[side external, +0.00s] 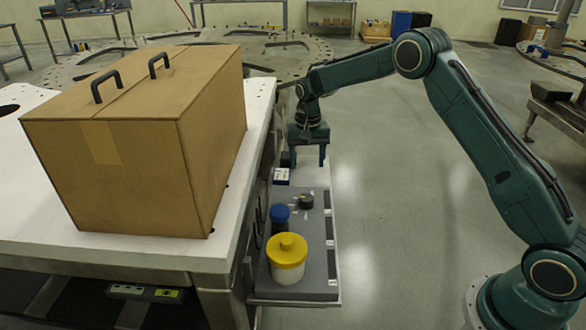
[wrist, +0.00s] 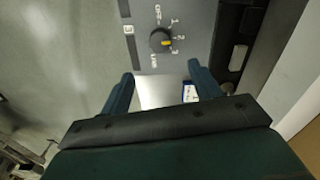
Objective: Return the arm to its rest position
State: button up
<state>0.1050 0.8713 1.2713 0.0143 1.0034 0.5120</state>
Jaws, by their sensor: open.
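My gripper (side external: 308,155) is in the side external view, pointing down above the far end of the grey side shelf. Its two fingers are apart and nothing is held between them. In the wrist view my gripper (wrist: 160,88) also shows open, with bare pale surface between the fingers. My arm reaches in from the right, bent at a high elbow. A black rotary knob (side external: 305,201) sits on the grey panel (side external: 317,260) nearer the camera than my gripper. The knob (wrist: 160,40) shows in the wrist view with a yellow mark and printed positions around it.
A large cardboard box (side external: 135,140) with black handles stands on the white table (side external: 120,252) to the left. A yellow-lidded white jar (side external: 287,262) and a blue-capped container (side external: 280,216) stand on the panel. Open floor (side external: 400,200) lies right of the shelf.

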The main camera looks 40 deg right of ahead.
jog(key=shift+r, duration=0.6)
jog(key=s+a+r+n+t, duration=0.1)
jog(key=s+a+r+n, duration=0.1)
jog(key=s+r, duration=0.7)
jog(key=s+a+r+n+t, duration=0.1)
jog(key=s+a+r+t, duration=0.1)
jog(key=s+r, duration=0.7)
jog(key=s+a+r+n+t, duration=0.2)
jog(key=s+n, duration=0.2)
jog(key=s, duration=1.7)
jog(key=shift+s+a+r+t, duration=0.2)
jog(key=shift+s+t, duration=0.1)
jog(key=shift+t, duration=0.1)
